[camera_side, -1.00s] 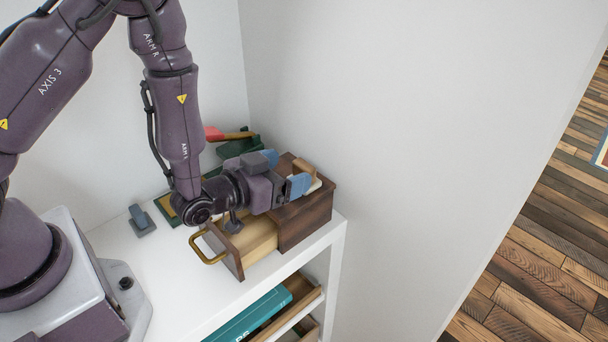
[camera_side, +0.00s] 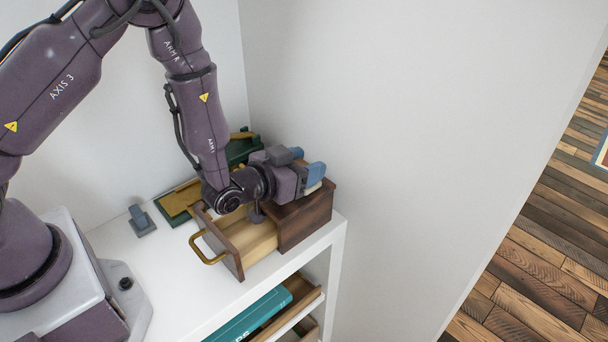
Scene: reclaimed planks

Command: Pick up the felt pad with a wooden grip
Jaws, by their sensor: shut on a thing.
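My gripper (camera_side: 314,172) is over the top of a dark wooden box (camera_side: 306,219), with its blue fingertips shut on the felt pad with a wooden grip (camera_side: 315,188). Only a pale sliver of the pad shows below the fingers; its wooden grip is hidden by them. I cannot tell whether the pad still touches the box top.
The box's drawer (camera_side: 233,250) is pulled out toward the left, with a brass handle (camera_side: 207,247). Green and yellow items (camera_side: 180,200) lie behind it. A small grey block (camera_side: 141,221) stands on the white shelf (camera_side: 165,270). A teal box (camera_side: 250,316) sits below.

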